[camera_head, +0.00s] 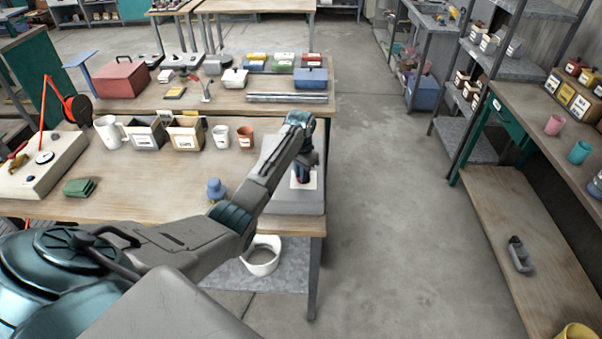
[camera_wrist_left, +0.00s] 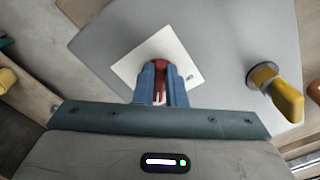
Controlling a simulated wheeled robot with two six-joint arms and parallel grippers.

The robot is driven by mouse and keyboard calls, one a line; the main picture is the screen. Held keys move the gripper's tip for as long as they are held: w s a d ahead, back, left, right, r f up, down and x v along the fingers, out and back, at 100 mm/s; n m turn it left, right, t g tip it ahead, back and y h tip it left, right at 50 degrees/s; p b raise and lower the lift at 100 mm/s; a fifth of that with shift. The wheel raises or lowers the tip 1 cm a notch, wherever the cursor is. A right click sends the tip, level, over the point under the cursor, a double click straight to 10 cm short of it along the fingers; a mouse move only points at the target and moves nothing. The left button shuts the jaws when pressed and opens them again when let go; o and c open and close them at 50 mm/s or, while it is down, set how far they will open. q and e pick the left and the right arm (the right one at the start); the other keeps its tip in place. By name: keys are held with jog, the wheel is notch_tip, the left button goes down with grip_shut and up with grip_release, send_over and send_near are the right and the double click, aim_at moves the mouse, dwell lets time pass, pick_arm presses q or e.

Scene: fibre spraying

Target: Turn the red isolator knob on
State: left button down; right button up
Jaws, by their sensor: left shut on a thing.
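The red isolator knob (camera_wrist_left: 160,66) shows in the left wrist view between the two blue fingers of my left gripper (camera_wrist_left: 162,88). It sits on a white square plate (camera_wrist_left: 127,70) fixed to a grey panel (camera_wrist_left: 225,45). My left gripper is shut on the knob, its fingers on both sides of it. In the head view my left gripper (camera_head: 302,172) points down at the white plate on the grey panel (camera_head: 310,200) at the table's right end; the knob is mostly hidden there. The knob's marks are too small to read.
A yellow handle (camera_wrist_left: 284,98) on a grey stem stands right of the knob in the wrist view. A blue-topped fitting (camera_head: 216,189) stands left of my forearm. Cups (camera_head: 245,137) and bins (camera_head: 186,133) stand behind it. The floor right of the table is clear.

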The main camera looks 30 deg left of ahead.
pick_arm(q)
jog(key=shift+r, duration=0.1)
dwell(0.3)
jog(key=c, duration=1.5)
grip_release()
notch_tip(320, 180, up, 8)
jog(key=b, duration=0.3)
jog(key=shift+f, duration=0.2)
jog(key=shift+r, duration=1.6)
jog(key=shift+f, duration=0.1)
